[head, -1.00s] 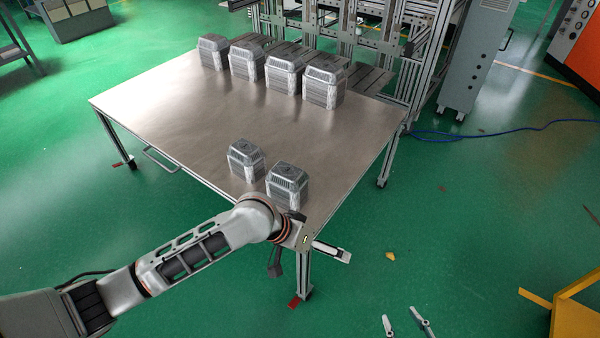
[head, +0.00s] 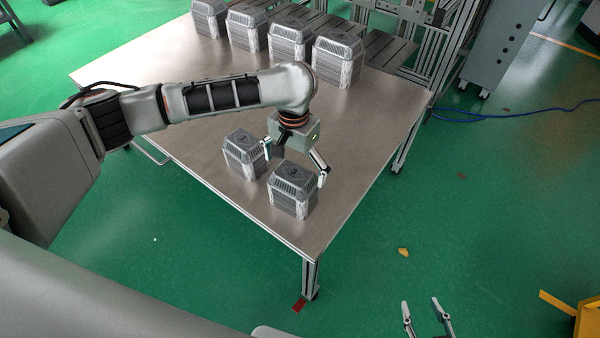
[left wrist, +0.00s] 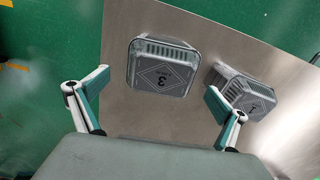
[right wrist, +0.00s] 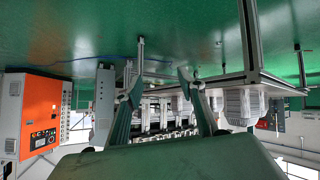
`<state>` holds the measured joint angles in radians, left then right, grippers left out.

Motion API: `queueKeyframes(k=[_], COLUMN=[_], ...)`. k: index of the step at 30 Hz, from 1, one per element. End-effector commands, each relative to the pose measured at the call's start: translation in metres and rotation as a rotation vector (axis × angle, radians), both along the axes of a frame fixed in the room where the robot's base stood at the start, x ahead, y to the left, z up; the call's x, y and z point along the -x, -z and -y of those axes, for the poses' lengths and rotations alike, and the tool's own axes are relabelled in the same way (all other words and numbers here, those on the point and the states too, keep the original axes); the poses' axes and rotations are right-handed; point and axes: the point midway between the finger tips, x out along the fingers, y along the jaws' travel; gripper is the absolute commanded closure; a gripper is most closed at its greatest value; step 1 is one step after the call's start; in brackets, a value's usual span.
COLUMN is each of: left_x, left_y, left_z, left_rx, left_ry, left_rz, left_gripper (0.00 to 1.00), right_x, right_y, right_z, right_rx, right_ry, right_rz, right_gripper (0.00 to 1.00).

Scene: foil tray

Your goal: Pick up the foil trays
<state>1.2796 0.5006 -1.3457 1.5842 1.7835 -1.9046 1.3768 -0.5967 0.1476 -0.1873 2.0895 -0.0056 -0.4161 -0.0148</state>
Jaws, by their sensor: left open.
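Two silver foil tray stacks stand near the table's front corner in the head view: a right one (head: 293,192) and a left one (head: 243,157). In the left wrist view, a stack marked 3 (left wrist: 162,68) lies ahead between the finger lines, and a stack marked 1 (left wrist: 250,96) is beside the right finger. My left gripper (head: 295,164) is open and empty, above and just behind the right front stack; contact cannot be told. It also shows in the left wrist view (left wrist: 156,90). My right gripper (head: 420,303) is open and empty, off the table at the bottom right.
Several more foil tray stacks (head: 337,62) stand in a row along the table's back edge. The metal table (head: 180,118) is bare between the rows. A metal frame rack and a grey cabinet (head: 500,40) stand behind. A yellow object (head: 590,322) is at the lower right.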

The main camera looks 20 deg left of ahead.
Motion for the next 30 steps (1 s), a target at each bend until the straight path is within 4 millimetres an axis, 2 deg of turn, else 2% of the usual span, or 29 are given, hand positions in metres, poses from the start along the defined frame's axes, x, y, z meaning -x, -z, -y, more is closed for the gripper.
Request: queueKeyframes(k=[3,13,15,21,26,30], left_x=[0.000,0.003,0.005,0.006,0.004,0.003], left_y=[0.005,0.041,0.054,0.078,0.079,0.076], left_z=[-0.001,-0.002,-0.002,-0.003,-0.003,-0.003], left_rx=[-0.003,-0.002,-0.002,-0.001,-0.002,-0.002], left_ry=[-0.002,-0.002,0.000,-0.001,-0.001,-0.001], left_rz=[-0.002,-0.008,-0.011,-0.009,0.001,0.004], left_gripper=[0.00,0.00,0.00,0.00,0.00,0.00], right_x=[-0.004,0.015,0.017,0.008,-0.005,-0.007], right_y=[-0.001,0.020,0.024,0.019,0.006,0.003], right_z=[0.000,-0.007,-0.009,-0.017,-0.017,-0.017], right_rx=[0.002,-0.010,-0.017,-0.029,-0.028,-0.028], right_ry=[-0.002,-0.010,-0.011,-0.025,-0.030,-0.030], right_rz=[0.009,-0.033,-0.038,-0.016,0.016,0.021], right_gripper=[0.60,0.60,0.60,0.60,0.60,0.60])
